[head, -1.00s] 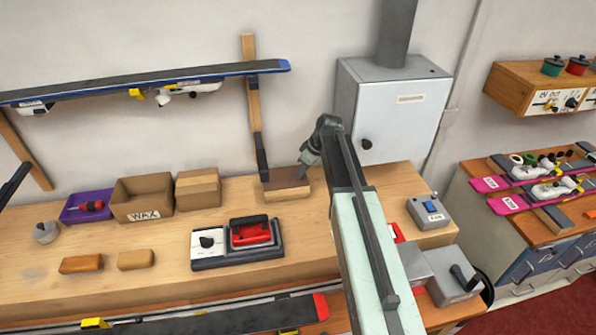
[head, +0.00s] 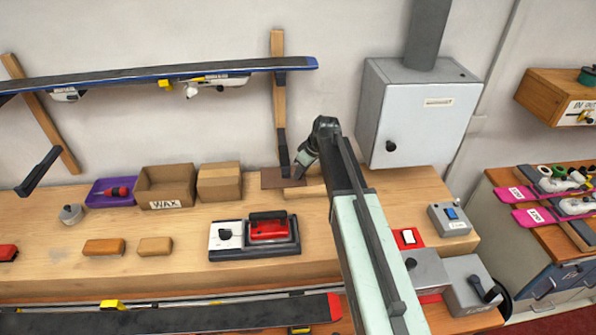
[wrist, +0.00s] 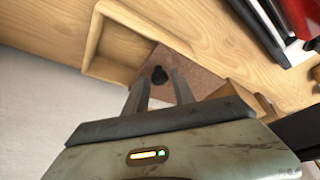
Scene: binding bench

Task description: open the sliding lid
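The small wooden box (head: 311,191) stands on the bench near the back wall. Its brown sliding lid (head: 270,178) sticks out to the left, and the right part of the box is uncovered. In the wrist view the open box (wrist: 92,38) shows pale inner walls, with the brown lid (wrist: 190,83) beside the opening. A black knob (wrist: 159,74) stands on the lid. My gripper (wrist: 159,77) is open, with its fingertips on either side of the knob and gaps showing. In the head view my gripper (head: 298,172) is over the lid, its fingertips too small to make out.
A cardboard box (head: 219,183) stands just left of the lid, close to it. A wooden rack post (head: 279,90) rises behind.

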